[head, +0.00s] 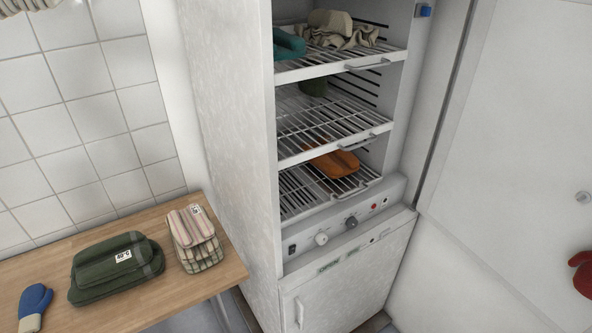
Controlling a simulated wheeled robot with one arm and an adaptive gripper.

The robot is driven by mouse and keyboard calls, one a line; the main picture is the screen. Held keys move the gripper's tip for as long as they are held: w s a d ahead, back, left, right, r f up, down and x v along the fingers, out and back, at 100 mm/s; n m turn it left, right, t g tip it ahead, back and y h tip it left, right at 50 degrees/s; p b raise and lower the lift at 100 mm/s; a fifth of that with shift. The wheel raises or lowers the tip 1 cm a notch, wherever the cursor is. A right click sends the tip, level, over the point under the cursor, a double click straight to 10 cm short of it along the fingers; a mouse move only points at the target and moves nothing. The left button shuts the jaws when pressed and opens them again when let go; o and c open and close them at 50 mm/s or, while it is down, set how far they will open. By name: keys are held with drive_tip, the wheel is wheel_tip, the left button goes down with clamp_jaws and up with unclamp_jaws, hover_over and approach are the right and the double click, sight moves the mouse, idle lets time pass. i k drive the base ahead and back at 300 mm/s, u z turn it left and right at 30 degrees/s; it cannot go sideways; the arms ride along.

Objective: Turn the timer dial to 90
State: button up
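A white drying cabinet (228,150) stands in the middle with its upper part open. Its control panel (335,231), below the wire racks, carries a light round knob (321,239) and a darker grey knob (352,221) to its right. A small red button or lamp (374,206) and a dark rocker switch (292,249) are on the same panel. The dial markings are too small to read, so I cannot tell which knob is the timer or where it points. My gripper is not in view.
Wire racks (330,125) hold folded cloths and an orange item (336,164). A wooden table (150,300) at left carries a green bundle (117,268), a striped bundle (195,240) and a blue mitt (35,306). A red item (582,273) shows at the right edge.

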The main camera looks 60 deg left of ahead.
sight(352, 223)
drive_tip(key=u, duration=0.75)
drive_tip(key=i, duration=0.9)
drive_tip(key=u, duration=1.45)
drive_tip(key=i, duration=0.35)
drive_tip(key=u, duration=0.3)
